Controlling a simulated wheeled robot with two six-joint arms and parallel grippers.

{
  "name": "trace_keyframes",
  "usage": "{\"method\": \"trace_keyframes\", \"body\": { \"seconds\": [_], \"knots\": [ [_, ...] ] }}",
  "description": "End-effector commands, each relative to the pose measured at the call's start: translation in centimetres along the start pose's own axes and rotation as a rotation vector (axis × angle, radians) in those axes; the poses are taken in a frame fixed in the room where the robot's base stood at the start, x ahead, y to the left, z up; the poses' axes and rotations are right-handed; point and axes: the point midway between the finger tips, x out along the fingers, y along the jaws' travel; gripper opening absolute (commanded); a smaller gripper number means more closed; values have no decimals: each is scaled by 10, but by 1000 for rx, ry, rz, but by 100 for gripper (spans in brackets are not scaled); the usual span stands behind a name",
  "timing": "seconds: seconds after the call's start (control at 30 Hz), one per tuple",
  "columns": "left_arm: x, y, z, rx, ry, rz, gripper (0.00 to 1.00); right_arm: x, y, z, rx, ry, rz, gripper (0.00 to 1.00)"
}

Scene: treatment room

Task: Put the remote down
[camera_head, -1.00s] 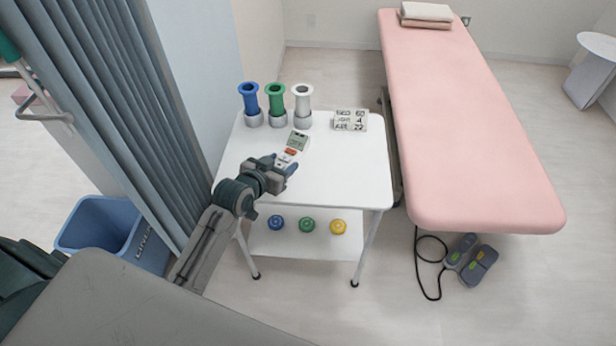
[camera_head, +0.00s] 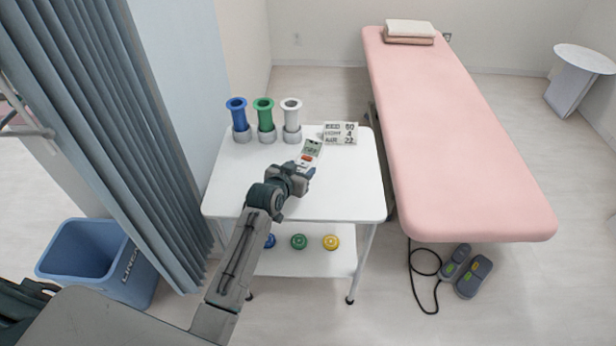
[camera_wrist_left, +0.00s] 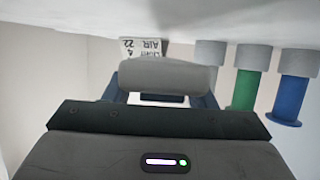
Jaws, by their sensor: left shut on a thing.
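The remote (camera_head: 311,149) is white with a grey display and an orange button. My left gripper (camera_head: 304,171) is shut on its near end, over the white table top (camera_head: 345,185). The remote points away from me toward the sign; whether it touches the table top I cannot tell. In the left wrist view the remote (camera_wrist_left: 168,75) shows as a pale rounded body between the blue fingers, its face hidden. My right gripper is not in view.
Blue (camera_head: 238,115), green (camera_head: 265,115) and white (camera_head: 291,115) cylinders stand in grey holders at the table's back left. The table's right and front are clear. A pink bed (camera_head: 455,150) stands to the right.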

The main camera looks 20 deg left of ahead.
Motion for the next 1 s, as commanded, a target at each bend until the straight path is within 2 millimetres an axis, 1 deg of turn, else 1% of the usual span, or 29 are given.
{"method": "trace_keyframes", "body": {
  "seconds": [0.03, 0.1, 0.2, 0.27, 0.4, 0.5, 0.87, 0.9, 1.0],
  "knots": [
    [3, 10, -3, -4, 2, 2, 24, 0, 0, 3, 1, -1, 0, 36],
    [6, 18, -2, -2, 1, 1, 24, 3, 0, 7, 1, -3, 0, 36],
    [8, 24, -2, 0, 1, 0, 24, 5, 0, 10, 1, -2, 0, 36],
    [10, 25, 2, 1, 0, 0, 24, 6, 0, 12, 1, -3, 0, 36],
    [17, 24, 21, 0, -3, 0, 24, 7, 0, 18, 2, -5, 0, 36],
    [21, 24, 30, 1, -1, -1, 24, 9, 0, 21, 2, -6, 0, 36],
    [23, 24, 33, 1, 2, -1, 24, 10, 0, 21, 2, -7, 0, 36],
    [23, 24, 34, 1, 1, -1, 55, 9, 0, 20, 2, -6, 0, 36],
    [22, 24, 34, 1, 1, -1, 72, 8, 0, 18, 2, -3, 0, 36]
  ]
}}
